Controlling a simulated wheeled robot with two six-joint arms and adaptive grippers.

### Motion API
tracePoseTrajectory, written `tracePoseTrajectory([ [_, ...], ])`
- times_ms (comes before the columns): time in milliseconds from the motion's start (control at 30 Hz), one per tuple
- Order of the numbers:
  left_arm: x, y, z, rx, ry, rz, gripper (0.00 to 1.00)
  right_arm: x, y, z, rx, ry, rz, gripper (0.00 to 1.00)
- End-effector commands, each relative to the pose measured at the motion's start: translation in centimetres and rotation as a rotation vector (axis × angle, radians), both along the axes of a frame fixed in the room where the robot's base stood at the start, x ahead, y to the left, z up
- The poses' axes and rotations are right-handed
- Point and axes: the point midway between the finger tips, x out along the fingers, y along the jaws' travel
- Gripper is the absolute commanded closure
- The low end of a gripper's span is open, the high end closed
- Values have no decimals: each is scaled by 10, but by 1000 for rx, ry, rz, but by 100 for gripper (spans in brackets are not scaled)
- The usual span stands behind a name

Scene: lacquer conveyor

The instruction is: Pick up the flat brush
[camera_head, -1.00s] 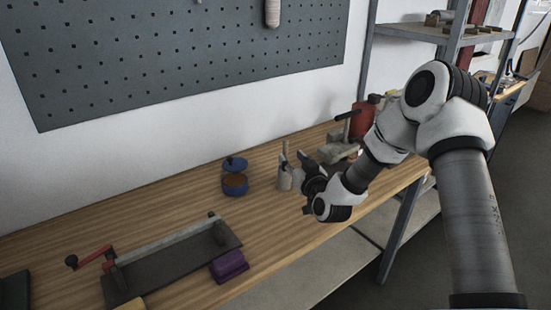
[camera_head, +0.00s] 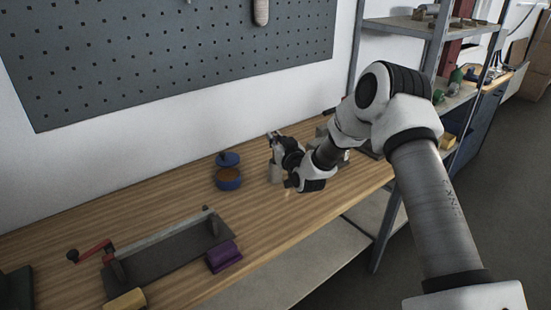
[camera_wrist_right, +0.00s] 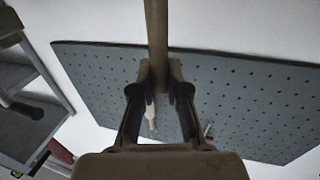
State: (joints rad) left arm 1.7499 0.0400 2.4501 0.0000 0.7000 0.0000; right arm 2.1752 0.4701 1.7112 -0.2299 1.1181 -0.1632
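The flat brush shows in the right wrist view as a long brown wooden handle (camera_wrist_right: 157,35). It runs from the top edge down between my right gripper's fingers (camera_wrist_right: 160,78), which close in on both sides of it and appear to touch it. The brush's bristle end is hidden, and the gripper covers most of the handle there. My left gripper is not in view.
A dark tray with a red crank (camera_head: 160,250) and a purple block (camera_head: 223,256) lie front left on the bench (camera_head: 110,215). A grey pegboard (camera_head: 170,60) hangs behind.

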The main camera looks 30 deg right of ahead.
Motion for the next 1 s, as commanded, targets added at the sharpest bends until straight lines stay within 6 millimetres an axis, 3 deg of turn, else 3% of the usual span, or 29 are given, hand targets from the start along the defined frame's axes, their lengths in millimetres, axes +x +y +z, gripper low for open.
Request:
tracePoseTrajectory([
  [267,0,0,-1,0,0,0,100,-1,0,0,2,6,0,100],
  [367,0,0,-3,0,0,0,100,0,0,13,3,3,0,100],
  [700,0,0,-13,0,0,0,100,0,0,88,1,2,1,100],
  [1000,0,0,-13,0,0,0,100,-1,0,98,1,5,0,100],
])
